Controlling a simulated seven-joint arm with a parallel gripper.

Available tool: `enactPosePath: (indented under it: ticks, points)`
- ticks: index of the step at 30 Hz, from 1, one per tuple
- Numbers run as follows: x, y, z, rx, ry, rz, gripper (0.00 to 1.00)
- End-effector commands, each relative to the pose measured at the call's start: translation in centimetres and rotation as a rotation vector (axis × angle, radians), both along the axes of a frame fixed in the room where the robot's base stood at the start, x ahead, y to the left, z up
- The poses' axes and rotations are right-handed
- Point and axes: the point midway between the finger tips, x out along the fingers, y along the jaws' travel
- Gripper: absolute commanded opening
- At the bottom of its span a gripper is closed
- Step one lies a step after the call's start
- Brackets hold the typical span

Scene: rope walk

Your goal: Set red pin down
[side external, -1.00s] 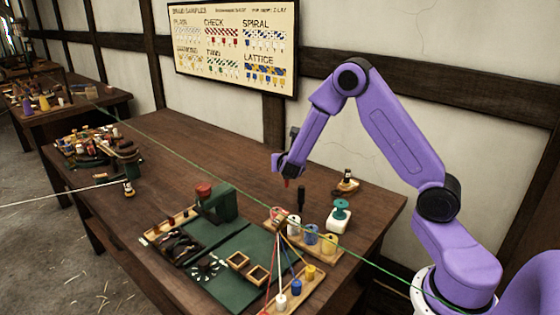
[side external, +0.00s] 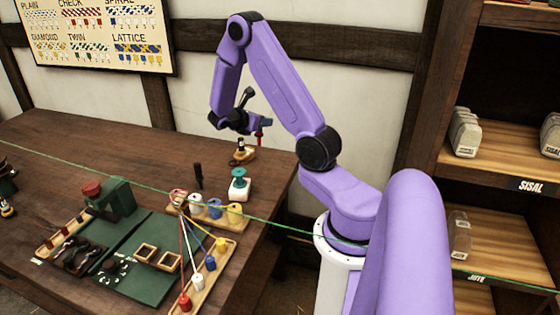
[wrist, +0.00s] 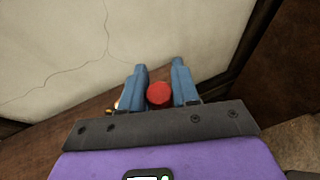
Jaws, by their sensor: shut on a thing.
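My gripper (side external: 263,127) is in the air above the back right part of the table, near the wall. Its blue fingers are shut on a red pin (wrist: 159,94), whose round red end shows between them in the wrist view. A bit of the red pin (side external: 258,134) also shows below the fingers in the side view. Another red piece (side external: 184,302) stands at the near end of the front wooden rack (side external: 203,284), beside white, blue and yellow ones, with coloured threads running up from them.
A rear rack holds several spools (side external: 214,208). A green-topped white block (side external: 239,185), a small wooden stand (side external: 242,153) and a dark upright tool (side external: 198,175) stand nearby. A green line (side external: 110,183) crosses the view. The table's back left (side external: 90,140) is clear.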

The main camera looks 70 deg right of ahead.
Motion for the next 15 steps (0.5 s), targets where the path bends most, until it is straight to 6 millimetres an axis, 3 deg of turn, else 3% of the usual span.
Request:
enactPosePath:
  ticks: [3, 6, 10, 15]
  points:
    - [-4.5, -1.1, 0.1, 0.002, 0.007, -0.194, 0.01]
    - [-7.5, -1.4, 0.1, 0.003, 0.014, -0.321, 0.01]
    - [-9.9, -1.4, 0.2, 0.004, 0.019, -0.428, 0.01]
    - [-10.7, -1.8, -0.1, 0.006, 0.023, -0.481, 0.01]
